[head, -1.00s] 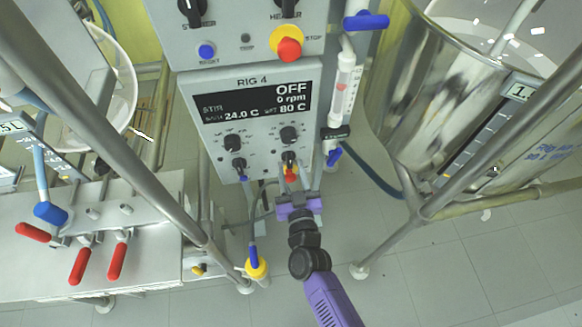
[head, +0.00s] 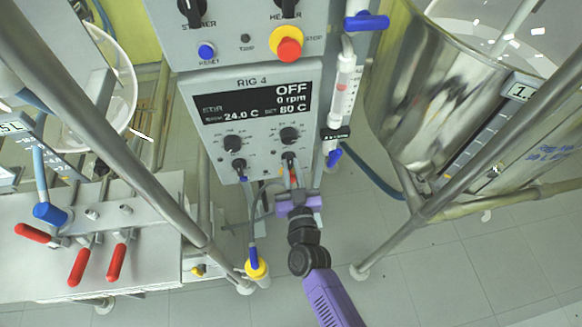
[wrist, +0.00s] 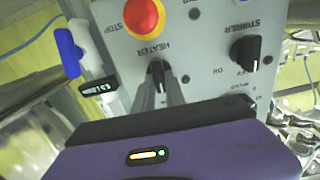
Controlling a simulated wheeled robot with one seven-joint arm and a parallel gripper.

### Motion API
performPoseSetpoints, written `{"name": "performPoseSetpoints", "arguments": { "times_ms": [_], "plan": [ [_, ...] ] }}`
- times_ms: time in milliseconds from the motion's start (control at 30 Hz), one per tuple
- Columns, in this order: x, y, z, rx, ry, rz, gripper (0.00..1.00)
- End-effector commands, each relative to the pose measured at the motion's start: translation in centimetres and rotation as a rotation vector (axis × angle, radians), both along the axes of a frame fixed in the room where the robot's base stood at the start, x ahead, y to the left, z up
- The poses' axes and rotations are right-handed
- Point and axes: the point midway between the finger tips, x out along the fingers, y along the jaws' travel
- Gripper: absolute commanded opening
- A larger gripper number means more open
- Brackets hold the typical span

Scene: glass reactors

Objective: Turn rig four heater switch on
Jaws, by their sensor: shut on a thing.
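The heater switch (wrist: 157,73) is a black knob on a grey panel, under an upside-down HEATER label in the wrist view. My gripper (wrist: 160,90) has its two grey fingers on either side of the knob and is shut on it. In the head view my purple gripper (head: 291,168) reaches up to the lower right of the RIG 4 panel (head: 213,128); its fingers largely cover the knob there. The RIG 4 display (head: 250,102) reads OFF, 0 rpm, 24.0 C and set 80 C. The knob's exact setting is hard to tell.
A red stop button (wrist: 143,14) sits close to the heater switch. The stirrer knob (wrist: 245,53) is to its right in the wrist view. A blue valve handle (head: 334,157) and a steel vessel (head: 425,90) stand right of the panel. Red-handled valves (head: 79,267) lie left.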

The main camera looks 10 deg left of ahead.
Motion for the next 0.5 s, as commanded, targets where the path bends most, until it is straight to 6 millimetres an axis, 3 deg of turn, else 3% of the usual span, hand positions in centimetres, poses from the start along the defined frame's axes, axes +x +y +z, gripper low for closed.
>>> {"name": "performPoseSetpoints", "arguments": {
  "times_ms": [500],
  "plan": [
    [0.02, -0.24, -0.18, 0.360, 0.102, -0.001, 0.00]
  ]
}}
